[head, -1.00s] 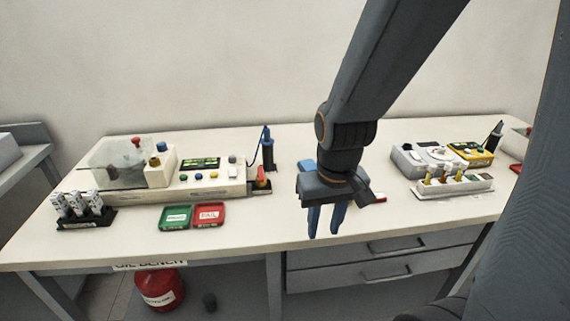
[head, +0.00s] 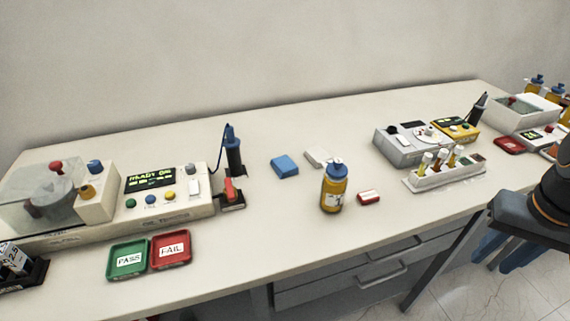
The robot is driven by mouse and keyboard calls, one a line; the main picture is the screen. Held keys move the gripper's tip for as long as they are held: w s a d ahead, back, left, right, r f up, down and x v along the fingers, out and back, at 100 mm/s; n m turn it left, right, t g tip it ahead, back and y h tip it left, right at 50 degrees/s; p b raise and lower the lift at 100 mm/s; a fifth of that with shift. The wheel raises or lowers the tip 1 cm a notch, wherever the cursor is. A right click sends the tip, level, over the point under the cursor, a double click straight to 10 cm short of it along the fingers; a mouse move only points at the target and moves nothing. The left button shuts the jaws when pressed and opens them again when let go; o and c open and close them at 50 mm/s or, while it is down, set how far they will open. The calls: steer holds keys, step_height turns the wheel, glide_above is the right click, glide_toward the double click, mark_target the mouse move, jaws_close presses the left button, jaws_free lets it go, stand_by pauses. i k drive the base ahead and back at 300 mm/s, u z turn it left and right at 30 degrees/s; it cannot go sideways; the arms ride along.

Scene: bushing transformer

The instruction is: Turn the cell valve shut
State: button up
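The oil tester (head: 170,212) stands on the left of the bench, with a lit green display reading "READY ON". A clear-covered cell (head: 40,195) is at its left end, with a red knob (head: 56,167) on top. A blue knob (head: 95,167) and an amber knob (head: 87,192) sit on the block beside it. A red handle (head: 230,190) on a dark base is at the tester's right end. No label shows which part is the cell valve. My gripper (head: 500,254) is at the right edge, far from the tester, its blue fingers apart and empty.
An amber bottle (head: 335,190) with a blue cap stands mid-bench, near a blue block (head: 285,166) and a red-and-white item (head: 368,197). Green PASS (head: 127,272) and red FAIL (head: 170,262) trays lie before the tester. A vial rack (head: 445,178) stands right.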

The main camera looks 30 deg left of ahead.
mark_target(229, 185)
steer(key=z, duration=0.15)
steer(key=k, duration=0.85)
steer(key=u, duration=1.2)
steer(key=i, duration=0.45)
steer(key=z, duration=0.05)
